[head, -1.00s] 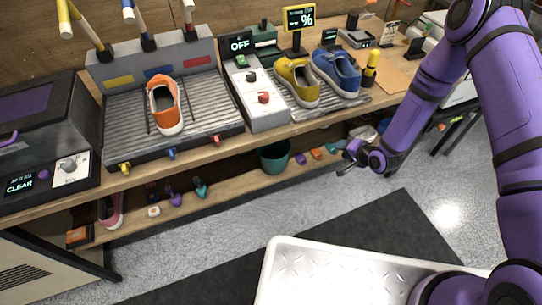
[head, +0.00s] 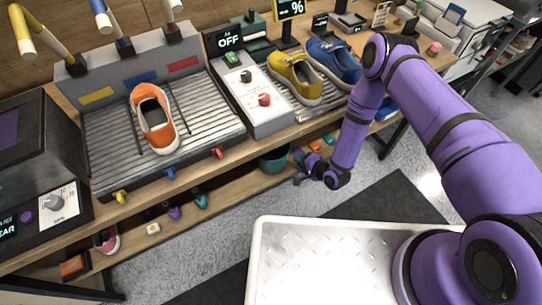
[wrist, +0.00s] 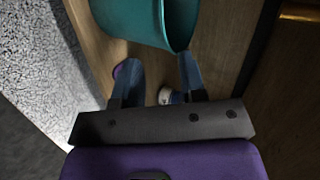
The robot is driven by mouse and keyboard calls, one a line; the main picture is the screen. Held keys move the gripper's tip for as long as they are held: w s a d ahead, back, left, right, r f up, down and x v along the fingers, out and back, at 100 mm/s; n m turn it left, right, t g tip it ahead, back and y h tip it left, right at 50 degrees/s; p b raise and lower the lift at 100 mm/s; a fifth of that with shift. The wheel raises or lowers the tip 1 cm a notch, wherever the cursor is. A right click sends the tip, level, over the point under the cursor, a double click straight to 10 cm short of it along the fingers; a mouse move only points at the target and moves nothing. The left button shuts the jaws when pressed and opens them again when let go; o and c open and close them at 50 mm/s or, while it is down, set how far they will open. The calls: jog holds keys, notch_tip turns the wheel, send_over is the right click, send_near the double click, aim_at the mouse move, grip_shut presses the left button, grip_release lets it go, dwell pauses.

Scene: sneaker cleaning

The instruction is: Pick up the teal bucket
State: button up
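The teal bucket (head: 273,160) stands on the lower shelf under the bench, partly hidden by the bench edge in the head view. In the wrist view the bucket (wrist: 135,22) fills the top middle, its rim facing toward the lower right. My gripper (head: 301,170) is at the lower shelf, just right of the bucket. In the wrist view my gripper's two fingers (wrist: 158,75) are apart with a gap between them, and the bucket lies just beyond the fingertips. Nothing is held between them.
The lower shelf (wrist: 97,48) also holds a purple item (wrist: 118,70) and a small white-and-blue item (wrist: 167,96) near the fingers. The bench top overhangs the shelf. Grey floor lies in front.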

aim_at(286, 156)
jog(key=shift+x, duration=3)
jog(key=shift+a+r, duration=0.1)
jog(key=shift+r, duration=0.15)
grip_shut()
